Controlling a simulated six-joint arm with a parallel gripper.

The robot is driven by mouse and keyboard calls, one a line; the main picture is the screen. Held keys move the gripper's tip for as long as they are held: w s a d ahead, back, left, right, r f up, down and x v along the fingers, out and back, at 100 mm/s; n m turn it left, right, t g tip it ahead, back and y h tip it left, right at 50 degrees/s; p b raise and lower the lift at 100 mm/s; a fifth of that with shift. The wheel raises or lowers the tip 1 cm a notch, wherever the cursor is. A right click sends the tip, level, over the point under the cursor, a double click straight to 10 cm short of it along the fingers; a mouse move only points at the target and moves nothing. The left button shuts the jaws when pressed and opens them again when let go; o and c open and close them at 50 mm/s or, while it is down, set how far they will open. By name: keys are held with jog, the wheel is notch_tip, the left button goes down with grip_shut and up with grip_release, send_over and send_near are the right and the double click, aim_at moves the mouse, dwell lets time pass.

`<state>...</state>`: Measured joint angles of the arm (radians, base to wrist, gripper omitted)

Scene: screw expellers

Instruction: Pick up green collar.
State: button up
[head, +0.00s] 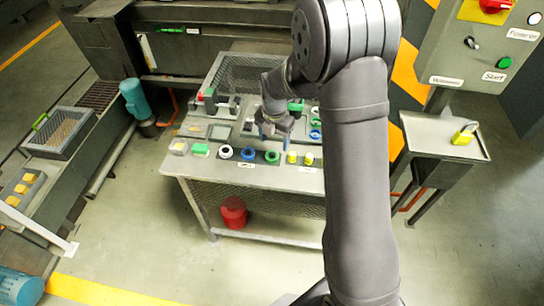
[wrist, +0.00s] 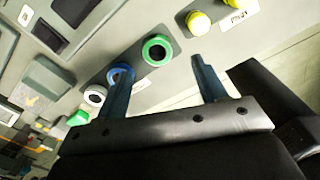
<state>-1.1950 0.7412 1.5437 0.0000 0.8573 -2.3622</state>
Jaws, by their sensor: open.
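The green collar (head: 272,157) is a ring on a dark strip near the front edge of the table. It shows in the wrist view (wrist: 158,50) at the upper middle, with a dark hole in its centre. My gripper (head: 272,134) is open and empty, above the table and a little behind the green collar in the head view. In the wrist view its two blue-grey fingers (wrist: 163,69) are spread, and the collar appears between and beyond them. A blue collar (wrist: 121,73) beside it is partly hidden by the left finger.
A white collar (head: 226,152) and the blue collar stand left of the green one. Two yellow pieces (head: 292,157) stand to its right. A green block (head: 200,150) lies further left. More blue and green rings (head: 315,128) stand at the table's right.

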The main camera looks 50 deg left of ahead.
aim_at(272, 152)
jog(key=shift+s+a+f, duration=0.1)
jog(key=shift+s+f, duration=0.05)
jog(key=shift+f, duration=1.55)
jog(key=shift+s+a+f, duration=0.1)
jog(key=shift+s+f, duration=0.05)
jog(key=shift+f, duration=1.5)
jog(key=c, duration=1.1)
jog(key=shift+c, duration=0.2)
jog(key=shift+r, duration=0.1)
